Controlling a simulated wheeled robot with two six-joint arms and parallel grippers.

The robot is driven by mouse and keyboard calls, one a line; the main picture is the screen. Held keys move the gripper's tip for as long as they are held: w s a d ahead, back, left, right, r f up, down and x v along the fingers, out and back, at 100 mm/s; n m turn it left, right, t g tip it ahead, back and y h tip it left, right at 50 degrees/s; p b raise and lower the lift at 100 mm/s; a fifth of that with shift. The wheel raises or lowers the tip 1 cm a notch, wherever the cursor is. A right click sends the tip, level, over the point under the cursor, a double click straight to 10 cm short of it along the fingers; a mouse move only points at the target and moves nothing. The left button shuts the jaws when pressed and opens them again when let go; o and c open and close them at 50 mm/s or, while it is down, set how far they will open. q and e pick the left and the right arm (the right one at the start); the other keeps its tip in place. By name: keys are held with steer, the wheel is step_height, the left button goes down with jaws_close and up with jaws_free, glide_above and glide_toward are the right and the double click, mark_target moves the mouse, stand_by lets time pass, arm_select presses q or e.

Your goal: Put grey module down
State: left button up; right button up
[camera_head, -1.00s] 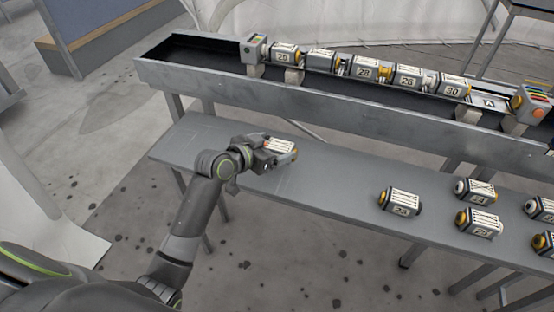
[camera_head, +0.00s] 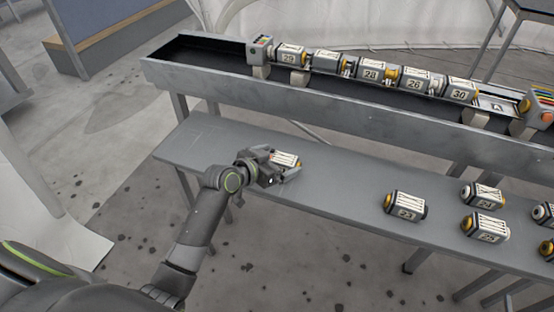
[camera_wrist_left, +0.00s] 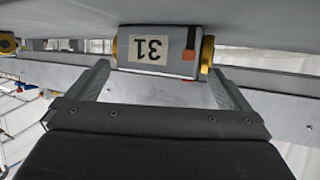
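The grey module (camera_head: 285,159) has a pale label and yellow ends. It lies on the left part of the grey bench (camera_head: 340,190). My right gripper is not in view.
A long metal trough (camera_head: 300,95) behind the bench holds a row of numbered modules, including one marked 28 (camera_head: 371,73). Several modules, such as the one marked 23 (camera_head: 405,206), stand on the bench to the right. The bench between them is clear.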

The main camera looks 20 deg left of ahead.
arm_select(q)
steer(key=shift+r, duration=0.15)
steer(key=v, duration=1.2)
steer(key=shift+p, duration=0.45)
